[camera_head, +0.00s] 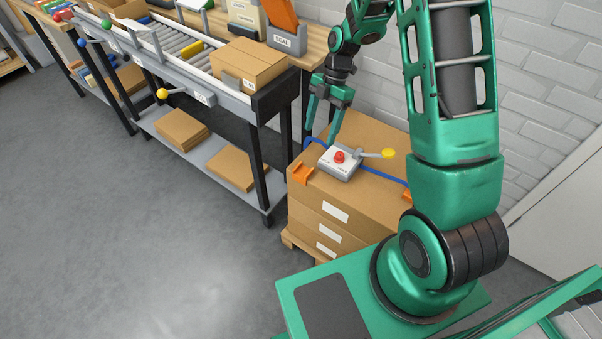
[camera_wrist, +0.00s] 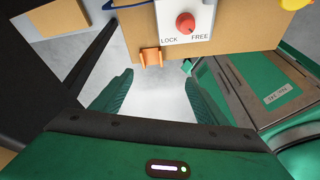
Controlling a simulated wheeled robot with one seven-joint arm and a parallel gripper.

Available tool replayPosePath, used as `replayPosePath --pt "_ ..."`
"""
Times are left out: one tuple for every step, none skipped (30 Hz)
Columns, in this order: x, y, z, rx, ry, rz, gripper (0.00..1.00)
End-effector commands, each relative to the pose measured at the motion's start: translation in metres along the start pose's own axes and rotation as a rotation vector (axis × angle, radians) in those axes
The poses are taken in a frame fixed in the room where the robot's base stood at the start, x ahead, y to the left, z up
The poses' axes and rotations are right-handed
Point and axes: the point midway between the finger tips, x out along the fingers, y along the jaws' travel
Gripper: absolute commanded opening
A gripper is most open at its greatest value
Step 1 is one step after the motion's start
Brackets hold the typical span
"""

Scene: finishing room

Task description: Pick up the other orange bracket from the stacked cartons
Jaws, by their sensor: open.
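The stacked cartons (camera_head: 312,208) stand against the wall, with a blue strap (camera_head: 392,179) across the top. One orange bracket (camera_head: 302,174) sits at the near left edge of the top carton; a bracket at the carton edge also shows in the wrist view (camera_wrist: 151,58). A second orange piece (camera_head: 407,194) shows at the right edge, partly hidden by my arm. A grey box with a red knob (camera_head: 339,157) and a yellow-tipped lever (camera_head: 388,153) sits on top. My gripper (camera_head: 320,132) is open and empty above the cartons' left side. In the wrist view, the bracket appears just beyond the fingertips (camera_wrist: 158,78).
A roller conveyor bench (camera_head: 200,88) stands left of the cartons, with a carton (camera_head: 250,66) on its end and flat cartons (camera_head: 182,130) on its lower shelf. A white brick wall (camera_head: 545,100) is behind. The floor (camera_head: 120,240) at left is clear.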

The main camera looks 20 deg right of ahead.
Motion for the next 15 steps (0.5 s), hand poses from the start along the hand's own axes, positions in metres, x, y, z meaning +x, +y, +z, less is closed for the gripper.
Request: replayPosePath --pt "0.013 0.007 0.0 -0.066 0.015 -0.008 0.67" --pt "0.019 0.011 -0.001 -0.103 0.022 -0.01 0.67" --pt "0.026 0.015 -0.002 -0.147 0.031 -0.01 0.67" --pt "0.03 0.018 -0.002 -0.175 0.037 -0.012 0.67" --pt "0.034 0.02 -0.003 -0.198 0.042 -0.012 0.67" --pt "0.038 0.022 -0.003 -0.223 0.047 -0.013 0.67" --pt "0.04 0.023 -0.004 -0.237 0.051 -0.013 0.67" --pt "0.042 0.024 -0.004 -0.249 0.053 -0.013 0.67" --pt "0.046 0.025 -0.004 -0.259 0.055 -0.012 0.67" --pt "0.049 0.025 -0.005 -0.264 0.057 -0.012 0.67" --pt "0.053 0.025 -0.005 -0.266 0.058 -0.013 0.67" --pt "0.059 0.025 -0.005 -0.267 0.059 -0.015 0.67" --pt "0.063 0.025 -0.005 -0.267 0.058 -0.015 0.67" --pt "0.068 0.025 -0.005 -0.266 0.058 -0.014 0.67" --pt "0.074 0.024 -0.005 -0.265 0.058 -0.015 0.67"
